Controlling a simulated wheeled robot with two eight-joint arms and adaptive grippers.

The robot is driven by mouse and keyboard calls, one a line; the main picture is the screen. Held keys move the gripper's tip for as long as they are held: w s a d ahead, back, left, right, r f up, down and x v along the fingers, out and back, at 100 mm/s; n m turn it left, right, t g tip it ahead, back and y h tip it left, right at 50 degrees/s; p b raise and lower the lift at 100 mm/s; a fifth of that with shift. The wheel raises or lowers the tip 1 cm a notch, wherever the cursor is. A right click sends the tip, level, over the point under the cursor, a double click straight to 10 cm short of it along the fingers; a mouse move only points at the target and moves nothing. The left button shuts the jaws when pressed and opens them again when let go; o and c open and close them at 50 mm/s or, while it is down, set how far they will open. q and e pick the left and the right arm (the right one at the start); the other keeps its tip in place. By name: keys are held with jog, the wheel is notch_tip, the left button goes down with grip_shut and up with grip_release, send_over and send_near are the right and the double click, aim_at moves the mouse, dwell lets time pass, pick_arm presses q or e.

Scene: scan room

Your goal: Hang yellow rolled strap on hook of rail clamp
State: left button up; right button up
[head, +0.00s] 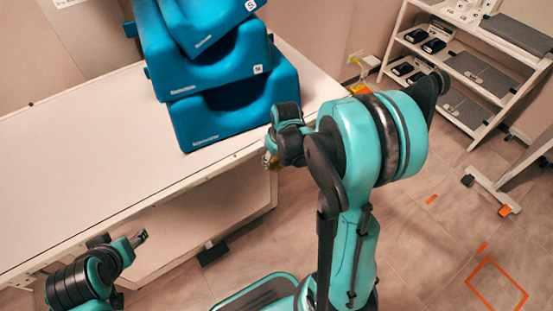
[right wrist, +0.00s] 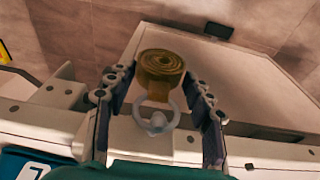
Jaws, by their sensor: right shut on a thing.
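The yellow rolled strap (right wrist: 160,66) shows in the right wrist view as a flat coil between the fingers of my right gripper (right wrist: 160,85). A pale ring (right wrist: 173,108) with a rounded knob in it sits just below the coil, by the table's edge rail. I cannot tell whether the ring belongs to the strap or to the rail clamp, and no hook shows clearly. In the head view my right gripper (head: 271,158) is shut on the strap beside the table edge, and only a bit of yellow shows. My left gripper (head: 139,239) is low in front of the table, its jaws unclear.
Blue stacked cushions (head: 222,121) stand on the white table (head: 85,140), close to my right gripper. A shelf rack (head: 470,75) with small dark items is at the back right. The table's left part is clear. Orange marks (head: 497,284) lie on the floor.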

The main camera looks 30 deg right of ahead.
jog(key=o, duration=1.5)
jog(key=shift+c, duration=0.2)
notch_tip(320, 180, up, 12)
jog(key=s, duration=0.2)
jog(key=s+a+r+m+t, duration=0.1)
jog(key=s+a+t, duration=0.4)
jog(key=s+a, duration=0.5)
jog(key=shift+a+r, duration=0.25)
jog(key=shift+r, duration=0.3)
